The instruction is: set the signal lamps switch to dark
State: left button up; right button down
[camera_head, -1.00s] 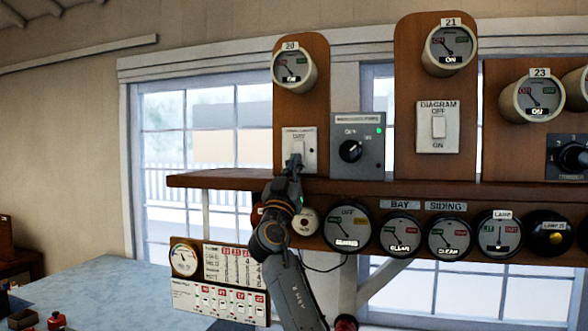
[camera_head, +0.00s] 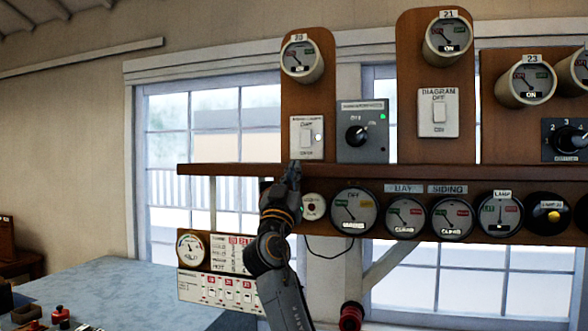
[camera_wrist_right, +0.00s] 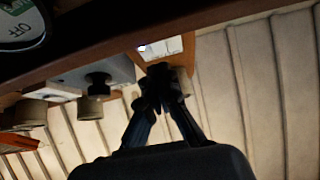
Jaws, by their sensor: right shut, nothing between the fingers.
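A white switch plate (camera_head: 306,138) with a rocker and small, hardly readable lettering is on the leftmost wooden panel, below dial 20; it looks like the signal lamps switch. I cannot tell which way its rocker is tipped. My right gripper (camera_head: 293,168) is shut and empty, just below the plate at the shelf edge, apart from the rocker. In the right wrist view the shut fingertips (camera_wrist_right: 160,82) point up toward a pale plate (camera_wrist_right: 160,47), partly hidden behind them. My left gripper is not in view.
A grey box with a black knob (camera_head: 357,135) and a green light is just right of the plate. The wooden shelf (camera_head: 400,172) juts out below, with a row of round dials (camera_head: 353,208) under it. Another rocker plate (camera_head: 438,113) is further right.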

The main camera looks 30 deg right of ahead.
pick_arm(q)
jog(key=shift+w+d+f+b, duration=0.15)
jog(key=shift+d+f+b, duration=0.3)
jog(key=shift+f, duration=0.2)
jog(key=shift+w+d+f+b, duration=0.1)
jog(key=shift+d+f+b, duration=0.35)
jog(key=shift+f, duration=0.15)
pick_arm(e)
jog(key=f, duration=0.1)
jog(key=s+a+f, duration=0.1)
jog(key=f, duration=0.1)
jog(key=shift+s+a+f, duration=0.35)
jog(key=shift+s+a, duration=0.05)
jog(key=shift+a, duration=0.1)
